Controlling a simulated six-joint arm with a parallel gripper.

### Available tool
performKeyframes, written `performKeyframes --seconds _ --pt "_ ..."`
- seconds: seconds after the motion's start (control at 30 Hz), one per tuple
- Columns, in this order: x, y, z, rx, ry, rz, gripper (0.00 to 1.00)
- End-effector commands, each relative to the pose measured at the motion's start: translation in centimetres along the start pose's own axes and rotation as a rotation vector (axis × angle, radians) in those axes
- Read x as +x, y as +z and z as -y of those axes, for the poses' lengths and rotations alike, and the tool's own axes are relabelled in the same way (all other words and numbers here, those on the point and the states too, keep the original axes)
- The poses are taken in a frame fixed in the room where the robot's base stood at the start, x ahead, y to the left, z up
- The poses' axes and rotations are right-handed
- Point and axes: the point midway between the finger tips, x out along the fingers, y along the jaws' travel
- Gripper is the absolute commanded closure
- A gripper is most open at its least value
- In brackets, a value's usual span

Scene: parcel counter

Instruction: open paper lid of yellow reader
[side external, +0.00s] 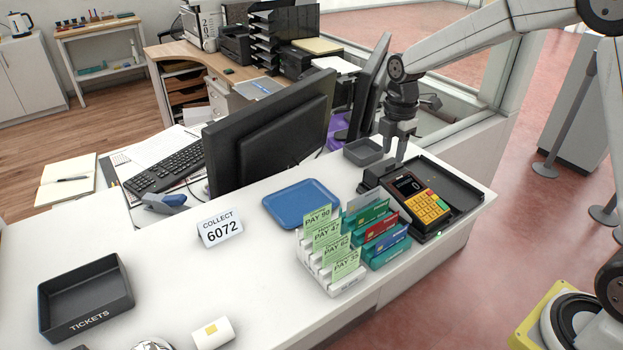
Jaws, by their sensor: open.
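The reader (408,190) is a dark card terminal with a yellow keypad and a small display that shows 0. My gripper (394,152) points down just above and behind the reader's back end. Its two fingers are apart with nothing visible between them. Whether a fingertip touches the block is not clear.
Card holders (380,232) and a white rack of green PAY slips (330,250) stand left of the reader. A monitor (270,130) and blue tray (300,203) are further left.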

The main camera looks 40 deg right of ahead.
Motion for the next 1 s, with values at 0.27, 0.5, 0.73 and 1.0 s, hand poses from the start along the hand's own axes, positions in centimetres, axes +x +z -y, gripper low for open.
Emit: performKeyframes --seconds 0.27,0.5,0.73,1.0 --pt "2.6 0.0 0.0 0.001 0.0 0.001 0.59" --pt "3.0 0.0 0.0 0.001 0.001 0.001 0.59" --pt "3.0 0.0 0.0 0.001 0.001 0.001 0.91" --pt "3.0 0.0 0.0 0.001 0.001 0.001 1.0"
